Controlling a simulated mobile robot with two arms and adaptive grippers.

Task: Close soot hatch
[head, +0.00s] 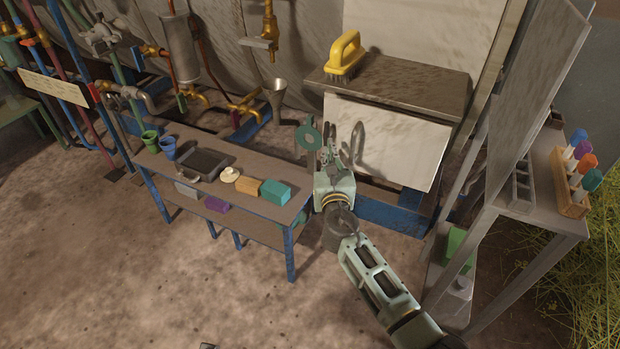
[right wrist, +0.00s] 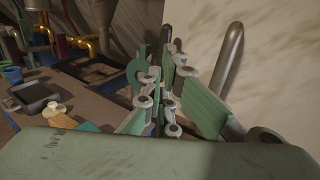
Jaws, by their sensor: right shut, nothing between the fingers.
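A pale, soot-smeared panel (head: 405,145), which looks like the soot hatch, hangs below a dark shelf top at the back. A grey bar handle (head: 357,145) stands on its left part. In the right wrist view the handle (right wrist: 232,62) is right of the fingers and the panel (right wrist: 280,70) fills the upper right. The panel seems to slant outward at its lower edge; how far it stands open is unclear. My right gripper (head: 327,145) is shut and empty, just left of the handle, apart from it in the wrist view (right wrist: 168,75). My left gripper is out of view.
A green ring-shaped part (head: 308,137) is close left of my right gripper. A low bench (head: 250,205) with cups, a tray and blocks stands left. A yellow brush (head: 345,55) lies on the shelf top (head: 410,85). A grey rack (head: 520,235) stands right. Front floor is clear.

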